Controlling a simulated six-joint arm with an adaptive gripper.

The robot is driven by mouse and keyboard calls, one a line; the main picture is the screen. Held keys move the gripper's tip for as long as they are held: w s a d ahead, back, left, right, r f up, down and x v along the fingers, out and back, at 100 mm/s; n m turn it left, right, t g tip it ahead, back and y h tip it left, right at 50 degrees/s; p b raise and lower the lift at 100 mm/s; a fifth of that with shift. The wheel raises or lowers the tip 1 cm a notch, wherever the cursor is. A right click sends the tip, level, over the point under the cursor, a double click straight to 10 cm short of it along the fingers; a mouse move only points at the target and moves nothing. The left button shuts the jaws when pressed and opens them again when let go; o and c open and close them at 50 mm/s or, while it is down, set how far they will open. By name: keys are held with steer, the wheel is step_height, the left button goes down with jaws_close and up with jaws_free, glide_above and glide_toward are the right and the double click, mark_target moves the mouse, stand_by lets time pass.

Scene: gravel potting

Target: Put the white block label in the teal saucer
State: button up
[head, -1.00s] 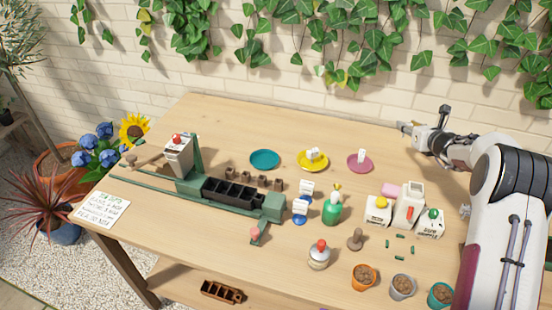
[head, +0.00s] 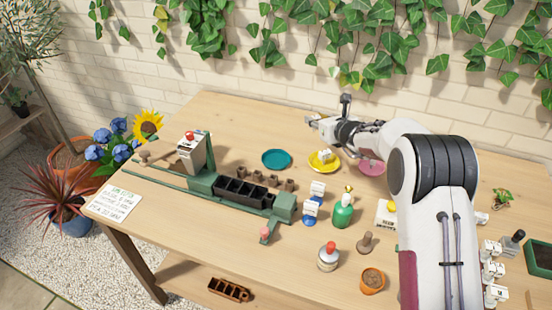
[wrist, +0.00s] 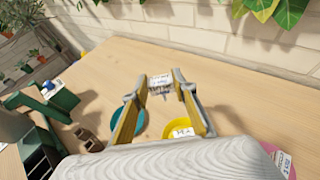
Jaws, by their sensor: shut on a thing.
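My gripper (head: 313,120) is raised near the back of the table, behind the teal saucer (head: 276,159) and yellow saucer (head: 313,164). In the wrist view its fingers (wrist: 160,88) are shut on a white block label (wrist: 160,80) with dark print, held above the table. The teal saucer also shows in the wrist view (wrist: 141,122), partly hidden by a finger, with nothing seen on it. Another white label (wrist: 182,132) lies in the yellow saucer. The pink saucer (wrist: 267,147) holds a white label (wrist: 283,161).
A green stand with a black compartment tray (head: 240,194) is left of the saucers, with small brown pots (head: 264,180) between. A green bottle (head: 343,211) and blue-and-white items (head: 312,206) stand in front. A brick wall (head: 300,88) with ivy closes the back.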

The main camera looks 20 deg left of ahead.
steer(key=s+a, duration=0.6)
steer(key=a, duration=0.4)
steer(key=shift+s+a+f+n+g+y, duration=0.25)
steer(key=shift+a+f+n+g+y, duration=0.1)
steer(key=shift+f+n, duration=0.1)
glide_above(278, 164)
step_height(278, 164, down, 6)
steer(key=shift+f, duration=0.15)
steer(key=shift+f, duration=1.85)
steer(key=shift+f, duration=0.15)
